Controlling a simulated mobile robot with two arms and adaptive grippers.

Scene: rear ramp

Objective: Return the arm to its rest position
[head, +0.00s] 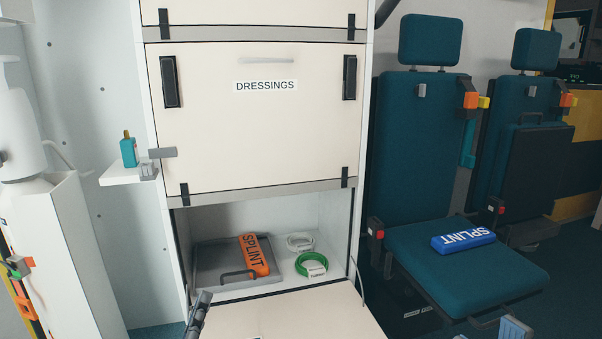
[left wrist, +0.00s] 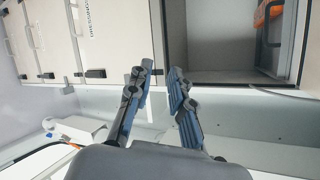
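My left gripper (head: 201,308) shows only in part at the bottom of the head view, in front of the open lower compartment. In the left wrist view its two fingers (left wrist: 160,82) stand apart with nothing between them. The open compartment (left wrist: 228,40) lies beyond the fingers. A blue-grey tip of my right gripper (head: 515,328) shows at the bottom right edge of the head view, below the seat. Most of it is out of frame, so its state is unclear.
The lowered flap (head: 290,312) juts out below the compartment, which holds a grey tray (head: 212,265), an orange splint (head: 254,255), a green coil (head: 311,265) and a white coil (head: 300,242). A blue splint (head: 463,239) lies on the teal seat (head: 480,272). A small shelf (head: 122,177) juts out left.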

